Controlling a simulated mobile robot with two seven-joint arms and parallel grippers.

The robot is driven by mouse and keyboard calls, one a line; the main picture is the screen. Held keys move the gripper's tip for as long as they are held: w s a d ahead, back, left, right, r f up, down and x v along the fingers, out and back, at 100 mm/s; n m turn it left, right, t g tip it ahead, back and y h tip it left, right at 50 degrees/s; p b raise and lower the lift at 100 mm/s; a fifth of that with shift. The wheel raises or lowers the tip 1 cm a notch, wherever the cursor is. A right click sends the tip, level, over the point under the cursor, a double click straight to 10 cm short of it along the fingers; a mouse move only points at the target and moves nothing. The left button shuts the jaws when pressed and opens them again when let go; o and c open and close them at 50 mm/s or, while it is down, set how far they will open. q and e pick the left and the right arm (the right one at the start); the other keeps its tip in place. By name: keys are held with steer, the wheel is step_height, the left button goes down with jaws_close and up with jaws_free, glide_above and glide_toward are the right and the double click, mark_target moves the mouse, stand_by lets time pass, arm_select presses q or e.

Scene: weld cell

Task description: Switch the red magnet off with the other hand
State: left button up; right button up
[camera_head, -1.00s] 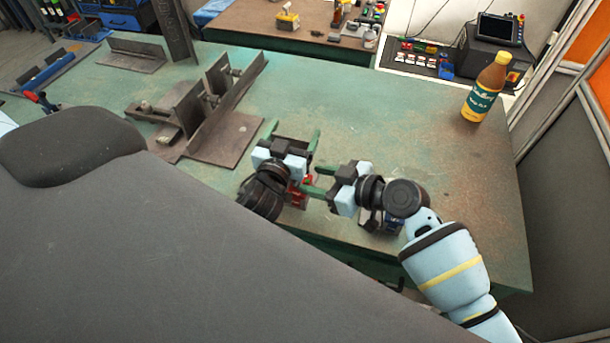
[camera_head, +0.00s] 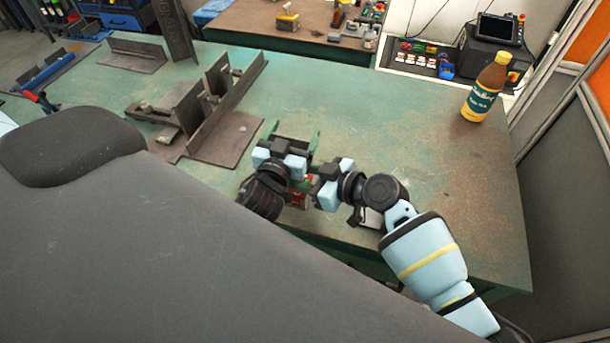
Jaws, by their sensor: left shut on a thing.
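The red magnet (camera_head: 297,199) shows as a small red patch near the bench's front edge, mostly hidden behind my grippers. My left gripper (camera_head: 292,134) is right beside it, its two green fingers pointing away from me. My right gripper (camera_head: 311,180) comes in from the right and points left, close to the magnet and the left gripper's body. Its fingertips are largely hidden, so I cannot tell its opening or any contact. The magnet's switch cannot be made out.
The green bench (camera_head: 430,190) is clear in the middle and right. A steel bracket assembly (camera_head: 215,125) stands to the left of the grippers. A bottle (camera_head: 484,90) stands at the far right. A large dark grey surface fills the lower left and hides my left arm.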

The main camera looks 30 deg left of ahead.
steer(key=shift+s+f+m+t, duration=0.1)
steer(key=shift+s+m+t, duration=0.05)
steer(key=shift+m+t, duration=0.55)
steer(key=shift+s+f+m+t, duration=0.15)
steer(key=shift+m+t, duration=0.35)
steer(key=shift+t, duration=0.3)
steer(key=shift+s+a+r+m+t+h, duration=0.15)
steer(key=shift+m+t+h, duration=0.25)
steer(key=shift+m+t, duration=0.4)
steer(key=o, duration=0.7)
steer(key=shift+d+r+t, duration=0.1)
steer(key=shift+d+t, duration=0.15)
steer(key=shift+t, duration=0.15)
steer(key=shift+d+r+m, duration=0.1)
steer(key=shift+d+m, duration=0.15)
steer(key=shift+m, duration=0.05)
steer(key=v, duration=1.1)
steer(key=shift+s+r, duration=0.1)
